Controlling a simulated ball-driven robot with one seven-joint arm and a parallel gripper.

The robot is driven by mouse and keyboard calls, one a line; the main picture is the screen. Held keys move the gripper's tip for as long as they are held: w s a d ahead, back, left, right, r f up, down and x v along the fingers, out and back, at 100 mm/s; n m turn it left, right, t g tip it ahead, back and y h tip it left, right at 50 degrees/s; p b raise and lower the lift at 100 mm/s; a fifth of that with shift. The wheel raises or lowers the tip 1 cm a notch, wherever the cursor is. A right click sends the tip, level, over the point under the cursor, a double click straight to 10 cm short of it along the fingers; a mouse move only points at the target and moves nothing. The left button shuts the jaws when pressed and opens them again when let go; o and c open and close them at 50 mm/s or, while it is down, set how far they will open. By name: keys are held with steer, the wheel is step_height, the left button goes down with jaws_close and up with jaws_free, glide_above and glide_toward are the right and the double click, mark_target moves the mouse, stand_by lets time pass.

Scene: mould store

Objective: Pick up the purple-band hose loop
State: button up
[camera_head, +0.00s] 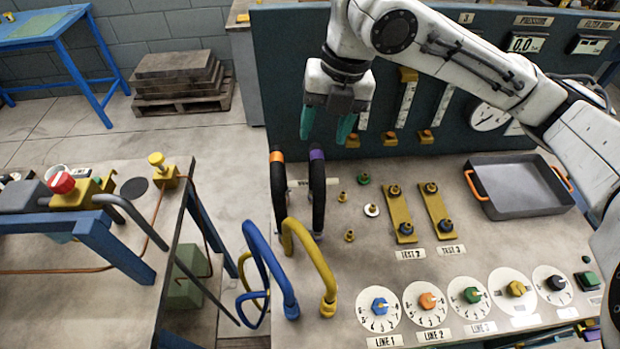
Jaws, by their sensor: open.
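The purple-band hose loop (318,195) is a black upright loop near the left edge of the bench, with a purple band at its top. A similar black hose loop with an orange band (278,190) stands just left of it. My gripper (326,124) has two teal fingers pointing down, spread apart with nothing between them. In the picture it shows just above the purple band. I cannot tell the exact gap in depth. The lower far side of the purple-band loop is partly hidden.
A blue hose (268,262) and a yellow hose (312,258) arch up in front of the loops. Small brass fittings stand to the right. A grey tray (515,208) with orange handles sits at the right. The dark gauge panel (295,70) rises behind.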

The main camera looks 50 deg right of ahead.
mark_target(318, 152)
steer(key=shift+w+a+f, duration=0.1)
steer(key=shift+w+f, duration=0.05)
steer(key=shift+f, duration=0.4)
steer(key=shift+w+a+f, duration=0.1)
steer(key=shift+f, duration=0.4)
steer(key=shift+w+a+f+p, duration=0.15)
steer(key=shift+f+p, duration=0.15)
steer(key=shift+f, duration=1.1)
steer(key=shift+w+a+f+p, duration=0.1)
steer(key=shift+f+p, duration=0.2)
steer(key=shift+f, duration=1.05)
steer(key=shift+c, duration=0.4)
jaws_close()
